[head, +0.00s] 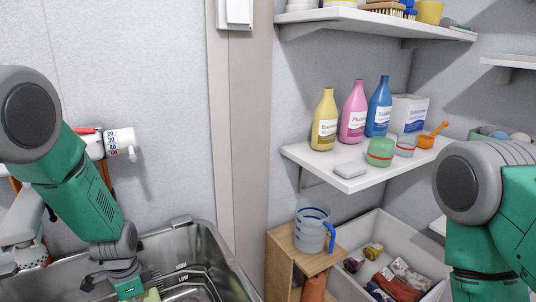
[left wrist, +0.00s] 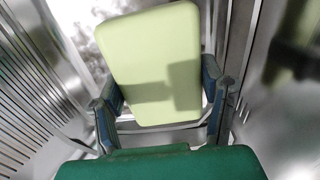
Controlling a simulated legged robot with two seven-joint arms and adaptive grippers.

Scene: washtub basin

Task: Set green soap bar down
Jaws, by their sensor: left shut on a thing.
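The pale green soap bar (left wrist: 152,62) is held between the two fingers of my left gripper (left wrist: 162,97) in the left wrist view. Metal basin surfaces show behind and around the bar. In the head view my left gripper (head: 122,284) reaches down into the steel basin (head: 228,262) at the lower left. A small part of the soap bar (head: 152,295) shows at the bottom edge there. I cannot tell whether the bar touches the basin floor. My right arm shows at the right edge, but its gripper is outside the view.
A wooden stand (head: 283,262) with a clear jug (head: 311,228) is right of the basin. A white tub (head: 350,285) with several items is beyond it. A shelf (head: 315,160) holds bottles and cups.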

